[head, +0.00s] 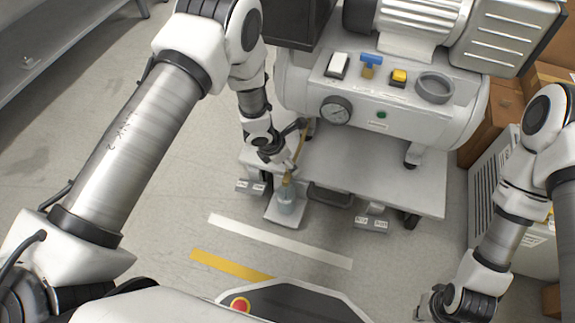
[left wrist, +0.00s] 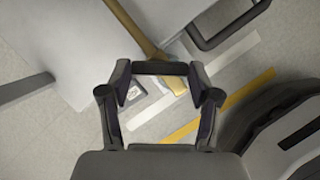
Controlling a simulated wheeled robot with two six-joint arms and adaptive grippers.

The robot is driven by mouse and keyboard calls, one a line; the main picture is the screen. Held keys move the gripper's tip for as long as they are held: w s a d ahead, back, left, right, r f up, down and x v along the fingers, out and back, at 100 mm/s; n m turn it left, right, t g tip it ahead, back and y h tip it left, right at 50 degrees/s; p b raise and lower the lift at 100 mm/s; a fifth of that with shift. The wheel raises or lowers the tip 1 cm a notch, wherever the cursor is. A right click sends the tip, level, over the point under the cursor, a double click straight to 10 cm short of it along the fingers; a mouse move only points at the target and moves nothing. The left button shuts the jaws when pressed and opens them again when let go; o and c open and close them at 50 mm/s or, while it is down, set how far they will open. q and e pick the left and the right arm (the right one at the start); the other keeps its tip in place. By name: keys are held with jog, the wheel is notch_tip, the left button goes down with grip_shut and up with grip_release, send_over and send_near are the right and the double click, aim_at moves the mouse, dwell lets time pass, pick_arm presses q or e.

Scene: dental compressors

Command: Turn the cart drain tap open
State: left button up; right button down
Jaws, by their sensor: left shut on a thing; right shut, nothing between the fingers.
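A brass drain pipe (head: 303,143) slants down from the compressor's tank, and the drain tap is around its lower end. The pipe also shows at the top of the left wrist view (left wrist: 134,27). My left gripper (head: 286,168) is at this lower end, shut on the drain tap, whose handle is mostly hidden by the fingers. A clear jar (head: 286,200) stands under the pipe end. My right gripper (head: 432,305) is shut and empty at the lower right, far from the tap.
The white compressor tank (head: 300,85) carries a gauge (head: 336,110), switches and a blue-handled valve (head: 371,60). The cart's deck (head: 375,170) is beneath it. Cardboard boxes (head: 490,120) and a louvred white unit (head: 492,170) stand at right. The floor in front, with white and yellow stripes, is clear.

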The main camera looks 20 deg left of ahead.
pick_arm(q)
jog(key=n+b, duration=0.1)
jog(key=b, duration=0.1)
jog(key=n+y+b, duration=0.1)
jog(key=n+b, duration=0.1)
jog(key=b, duration=0.1)
jog(key=n+t+b, duration=0.1)
jog(key=n+b, duration=0.1)
jog(key=b, duration=0.1)
jog(key=shift+s+d+f+y, duration=0.1)
jog(key=shift+d+f+y, duration=0.1)
jog(key=shift+f+y, duration=0.2)
jog(key=shift+r+n+y+b, duration=0.2)
jog(key=shift+n+y+b, duration=0.1)
jog(key=shift+n+b, duration=0.4)
jog(key=shift+r+n+y+b, duration=0.15)
jog(key=shift+n+y+b, duration=0.25)
jog(key=shift+n, duration=0.4)
jog(key=shift+d, duration=0.1)
jog(key=o, duration=1.1)
jog(key=shift+o, duration=0.2)
